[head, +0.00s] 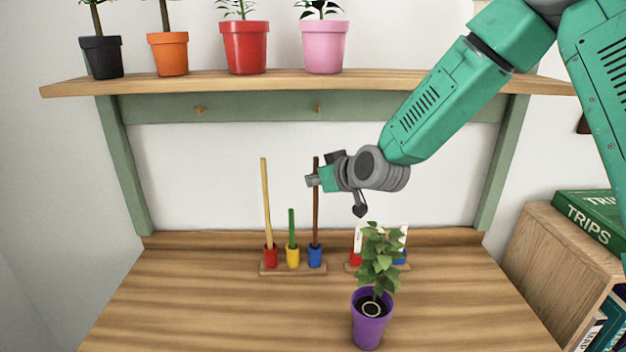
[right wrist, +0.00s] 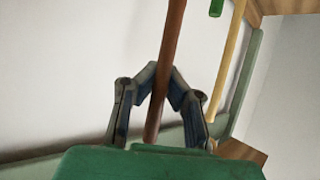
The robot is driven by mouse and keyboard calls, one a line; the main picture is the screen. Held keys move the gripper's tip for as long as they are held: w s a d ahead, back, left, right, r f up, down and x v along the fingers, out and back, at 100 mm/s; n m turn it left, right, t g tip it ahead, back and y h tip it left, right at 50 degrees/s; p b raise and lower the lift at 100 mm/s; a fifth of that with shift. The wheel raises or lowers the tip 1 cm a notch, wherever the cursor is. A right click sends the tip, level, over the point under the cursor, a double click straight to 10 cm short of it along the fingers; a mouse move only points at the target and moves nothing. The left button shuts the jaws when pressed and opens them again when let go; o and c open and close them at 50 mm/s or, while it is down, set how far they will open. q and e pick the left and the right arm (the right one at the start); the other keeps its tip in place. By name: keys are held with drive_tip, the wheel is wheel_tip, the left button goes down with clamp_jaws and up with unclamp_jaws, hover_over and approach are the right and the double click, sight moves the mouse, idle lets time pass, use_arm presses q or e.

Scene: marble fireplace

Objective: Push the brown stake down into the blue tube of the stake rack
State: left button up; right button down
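The stake rack (head: 292,271) stands at the back of the wooden table, with a red tube (head: 270,256), a yellow tube (head: 293,258) and a blue tube (head: 315,258). The brown stake (head: 315,222) stands upright with its lower end in the blue tube. My right gripper (head: 313,181) is near the stake's top, whose end shows just above it. In the right wrist view the fingertips (right wrist: 163,70) close around the brown stake (right wrist: 172,35) from both sides. A tan stake (head: 266,205) and a short green stake (head: 291,222) stand in the red and yellow tubes. My left gripper is not in view.
A purple pot (head: 369,327) with a leafy plant stands in front, partly hiding a second rack (head: 405,267). A wooden shelf (head: 200,84) with several potted plants hangs above. Books (head: 592,217) lie on a cabinet at right. The table's left front is clear.

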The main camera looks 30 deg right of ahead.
drive_tip(key=shift+f, duration=0.15)
drive_tip(key=shift+w+d+f+b, duration=0.1)
drive_tip(key=shift+f+b, duration=0.2)
drive_tip(key=shift+f, duration=0.2)
drive_tip(key=shift+f+b, duration=0.35)
drive_tip(key=shift+f, duration=0.4)
idle(0.4)
drive_tip(key=shift+f+b, duration=0.3)
drive_tip(key=shift+f, duration=0.3)
